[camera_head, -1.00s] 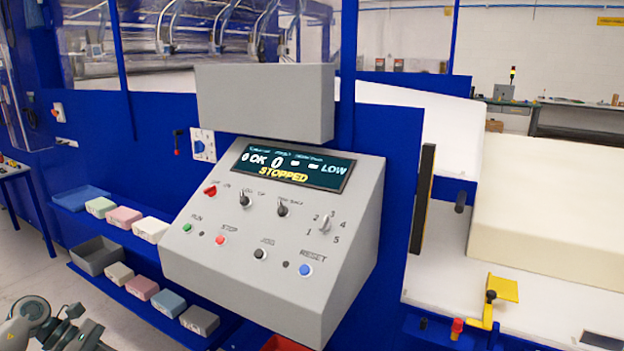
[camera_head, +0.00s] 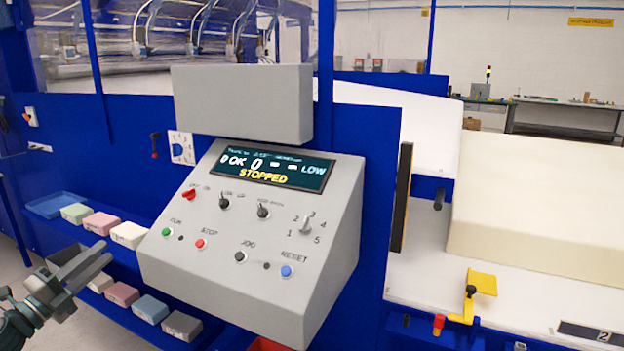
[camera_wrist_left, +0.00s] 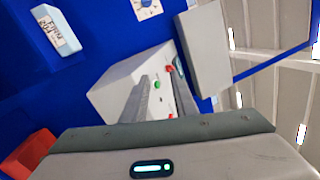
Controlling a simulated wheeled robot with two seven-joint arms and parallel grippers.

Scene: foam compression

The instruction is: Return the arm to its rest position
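My left gripper (camera_head: 93,252) is at the lower left of the head view, in front of the shelves of small blocks and left of the grey control panel (camera_head: 250,230). Its two fingers are apart with nothing between them. The fingers also show in the left wrist view (camera_wrist_left: 161,76), with the panel beyond them. From these views I cannot tell whether they touch anything. My right gripper is not in view.
Pastel blocks (camera_head: 129,234) sit on blue shelves left of the panel. A red bin (camera_head: 268,344) is below it. A large cream foam block (camera_head: 540,215) lies on the white bed at right, near a yellow bracket (camera_head: 483,282). The panel display reads STOPPED.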

